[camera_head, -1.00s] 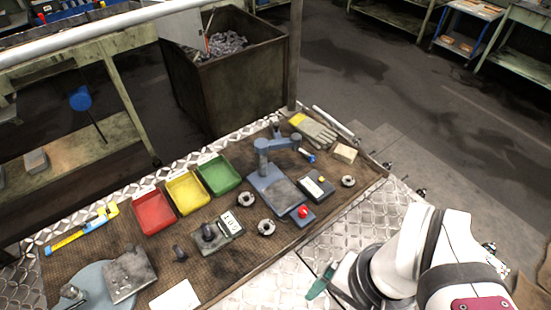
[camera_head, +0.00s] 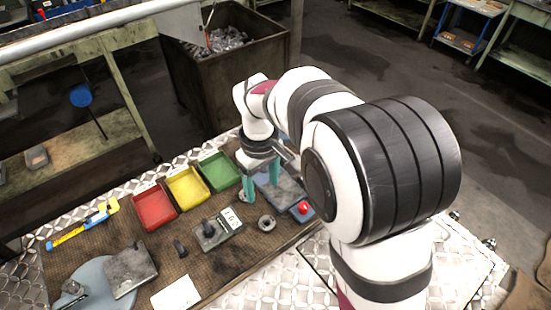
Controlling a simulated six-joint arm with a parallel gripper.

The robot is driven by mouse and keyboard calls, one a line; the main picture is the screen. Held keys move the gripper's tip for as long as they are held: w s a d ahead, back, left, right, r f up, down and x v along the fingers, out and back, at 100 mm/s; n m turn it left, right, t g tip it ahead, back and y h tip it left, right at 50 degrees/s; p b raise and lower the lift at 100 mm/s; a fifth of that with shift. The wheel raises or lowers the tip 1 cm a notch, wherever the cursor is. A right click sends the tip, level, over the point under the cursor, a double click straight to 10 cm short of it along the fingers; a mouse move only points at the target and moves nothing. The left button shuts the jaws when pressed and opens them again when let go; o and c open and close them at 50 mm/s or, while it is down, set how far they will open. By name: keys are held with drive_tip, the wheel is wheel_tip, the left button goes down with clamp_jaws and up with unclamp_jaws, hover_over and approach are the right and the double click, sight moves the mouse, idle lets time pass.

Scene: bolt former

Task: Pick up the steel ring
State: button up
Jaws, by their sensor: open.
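One steel ring (camera_head: 267,223) lies flat on the brown bench mat, near its front edge. My gripper (camera_head: 260,187) points down with its two teal fingers apart. It is over the bench beside the green tray, above and slightly left of the visible ring in the picture. Nothing shows between the fingers. The other steel rings seen earlier are hidden: one behind the left finger, one behind my arm. I cannot tell how high the fingertips are above the mat.
Red (camera_head: 153,210), yellow (camera_head: 187,188) and green (camera_head: 218,172) trays stand left of my gripper. A blue-grey press base (camera_head: 282,190) with a red-button box (camera_head: 304,210) is close on the right. A block with a dark post (camera_head: 212,235) sits at front left.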

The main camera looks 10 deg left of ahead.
sight(267, 225)
drive_tip(key=f, duration=1.5)
drive_tip(key=shift+d+f, duration=0.3)
drive_tip(key=shift+f, duration=0.05)
clamp_jaws()
